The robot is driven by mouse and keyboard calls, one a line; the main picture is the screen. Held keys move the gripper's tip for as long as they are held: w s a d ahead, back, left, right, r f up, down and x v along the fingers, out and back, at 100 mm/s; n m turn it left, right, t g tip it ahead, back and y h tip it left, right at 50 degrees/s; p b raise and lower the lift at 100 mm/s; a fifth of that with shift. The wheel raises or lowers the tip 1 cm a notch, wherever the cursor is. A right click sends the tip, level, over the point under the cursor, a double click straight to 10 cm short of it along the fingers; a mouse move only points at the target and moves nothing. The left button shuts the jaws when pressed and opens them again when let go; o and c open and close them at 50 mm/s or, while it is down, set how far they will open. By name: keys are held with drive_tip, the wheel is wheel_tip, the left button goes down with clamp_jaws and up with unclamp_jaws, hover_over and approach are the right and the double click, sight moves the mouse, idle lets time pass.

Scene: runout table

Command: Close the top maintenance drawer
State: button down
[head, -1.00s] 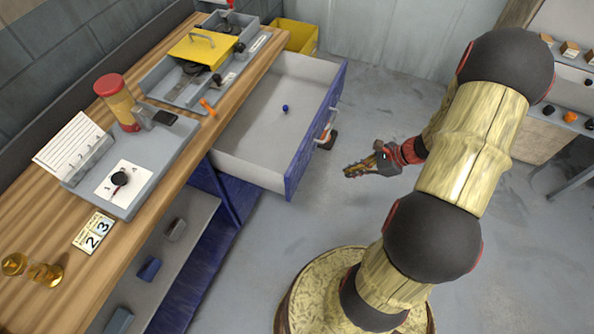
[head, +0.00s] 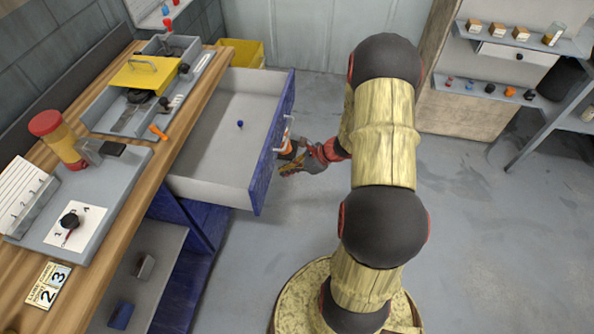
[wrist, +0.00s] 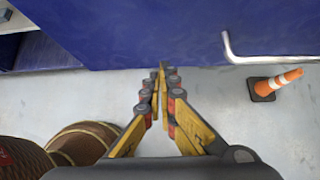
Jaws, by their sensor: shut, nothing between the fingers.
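The top maintenance drawer (head: 219,175) is pulled well out from the wooden bench, with a grey inside and a blue front (head: 271,150). A small blue knob-like object (head: 240,124) lies inside it. The drawer's metal bar handle (wrist: 270,59) is on the outer face, right of my fingers in the wrist view. My gripper (head: 285,172) is shut and empty, just outside the blue front near the handle. In the wrist view its fingertips (wrist: 163,68) overlap the lower part of the blue front (wrist: 120,35); I cannot tell whether they touch it.
A yellow bin (head: 243,53) stands behind the drawer. Floor is clear at right.

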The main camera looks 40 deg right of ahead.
sight(268, 174)
drive_tip(key=shift+w+a+r+b, duration=0.1)
drive_tip(key=shift+w+a+b, duration=0.05)
drive_tip(key=shift+w+a, duration=0.45)
drive_tip(key=shift+w+a+r+b, duration=0.15)
drive_tip(key=shift+w+a, duration=0.2)
drive_tip(key=shift+w, duration=0.3)
drive_tip(key=w+a, duration=0.6)
drive_tip(key=w, duration=0.2)
drive_tip(key=w+a, duration=0.6)
drive_tip(key=w, duration=0.2)
drive_tip(key=w+a, duration=0.6)
drive_tip(key=w, duration=0.2)
drive_tip(key=shift+a+f, duration=0.1)
drive_tip(key=shift+a, duration=0.25)
